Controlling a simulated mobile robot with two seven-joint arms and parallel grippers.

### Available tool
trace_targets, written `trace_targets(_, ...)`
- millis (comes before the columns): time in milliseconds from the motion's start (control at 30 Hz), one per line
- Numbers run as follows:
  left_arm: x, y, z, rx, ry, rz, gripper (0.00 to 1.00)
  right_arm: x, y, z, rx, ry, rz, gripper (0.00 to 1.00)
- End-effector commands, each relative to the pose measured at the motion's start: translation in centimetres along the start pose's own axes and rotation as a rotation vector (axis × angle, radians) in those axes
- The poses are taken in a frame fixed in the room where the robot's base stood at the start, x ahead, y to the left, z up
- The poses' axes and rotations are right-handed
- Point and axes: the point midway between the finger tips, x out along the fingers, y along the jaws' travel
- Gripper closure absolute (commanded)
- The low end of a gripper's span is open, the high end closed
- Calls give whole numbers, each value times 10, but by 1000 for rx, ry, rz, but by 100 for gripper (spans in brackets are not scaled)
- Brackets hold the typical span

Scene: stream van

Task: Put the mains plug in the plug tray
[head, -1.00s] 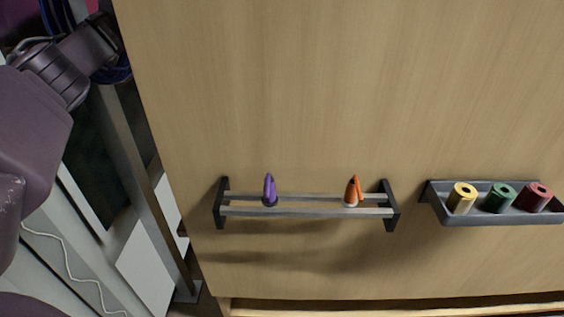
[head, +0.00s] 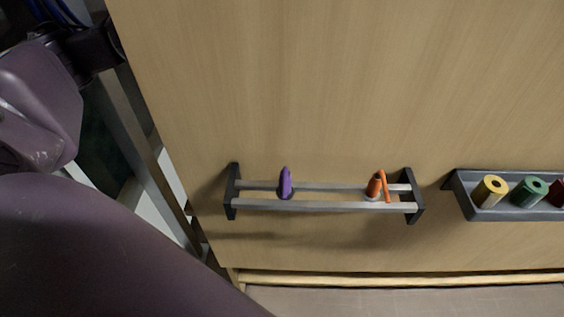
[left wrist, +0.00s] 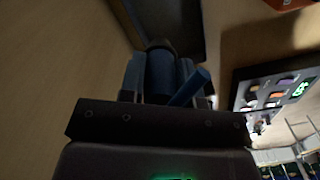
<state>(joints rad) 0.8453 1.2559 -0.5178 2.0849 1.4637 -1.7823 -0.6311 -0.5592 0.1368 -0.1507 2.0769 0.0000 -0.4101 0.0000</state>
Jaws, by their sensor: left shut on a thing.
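In the left wrist view my left gripper (left wrist: 163,95) is shut on a blue thing (left wrist: 160,72) with a round body and a slanted blue bar at its right side. I cannot tell for sure whether this is the mains plug. In the head view my left arm is at the left edge and its fingers cannot be made out. A grey tray (head: 490,215) at the right holds a yellow, a green and a red cylinder; I cannot tell whether it is the plug tray. My right gripper is not in view.
A two-bar rack (head: 330,207) on the wood panel (head: 330,90) holds a purple tool (head: 286,184) and an orange tool (head: 375,186). A pale wooden edge (head: 400,280) runs below. A lit panel with buttons (left wrist: 275,95) is at right in the wrist view.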

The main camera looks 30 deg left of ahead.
Motion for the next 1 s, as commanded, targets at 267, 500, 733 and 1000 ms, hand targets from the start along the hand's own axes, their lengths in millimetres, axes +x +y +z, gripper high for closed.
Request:
trace_targets(267,65,0,0,0,0,13,94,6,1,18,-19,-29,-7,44)
trace_targets(500,115,0,0,-2,0,12,94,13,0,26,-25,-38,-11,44)
trace_targets(733,136,0,0,-2,0,5,94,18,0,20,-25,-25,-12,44)
trace_targets(1000,159,0,0,-2,0,8,94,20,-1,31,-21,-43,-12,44)
